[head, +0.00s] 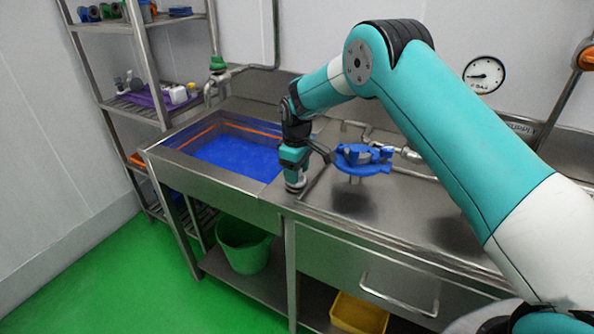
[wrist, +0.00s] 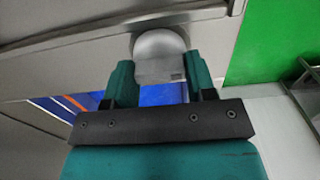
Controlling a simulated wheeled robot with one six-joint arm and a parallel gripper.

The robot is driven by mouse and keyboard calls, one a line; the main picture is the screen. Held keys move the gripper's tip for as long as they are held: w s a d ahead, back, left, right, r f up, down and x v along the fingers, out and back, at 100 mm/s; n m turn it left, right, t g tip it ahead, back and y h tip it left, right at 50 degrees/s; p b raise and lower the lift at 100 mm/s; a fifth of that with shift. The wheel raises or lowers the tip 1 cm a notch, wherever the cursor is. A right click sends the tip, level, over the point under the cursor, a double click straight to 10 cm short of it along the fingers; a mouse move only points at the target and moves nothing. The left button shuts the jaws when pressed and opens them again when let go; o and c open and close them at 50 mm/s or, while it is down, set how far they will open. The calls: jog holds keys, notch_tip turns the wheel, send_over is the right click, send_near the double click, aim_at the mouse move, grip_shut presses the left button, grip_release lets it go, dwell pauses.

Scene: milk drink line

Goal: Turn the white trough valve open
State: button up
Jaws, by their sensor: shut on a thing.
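The white valve (head: 295,184) is a small rounded white-grey knob at the front rim of the steel trough (head: 215,167), near the trough's right end. My gripper (head: 294,167) reaches down to it from above. In the wrist view the pale round valve (wrist: 159,44) shows between the two teal fingers of my gripper (wrist: 160,75), which are shut on it. The fingers hide its sides and part of its body, and I cannot tell how far it is turned. The trough holds bright blue liquid or lining.
A blue clamp-like fixture (head: 362,158) stands on the steel worktop right of my gripper. A tap with a green handle (head: 217,63) is behind the trough. A shelf rack stands at left. A green bucket (head: 243,245) and yellow crate (head: 357,314) sit below.

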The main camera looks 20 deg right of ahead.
jog(key=o, duration=0.9)
jog(key=shift+r+b, duration=0.95)
jog(key=shift+r, duration=7.8)
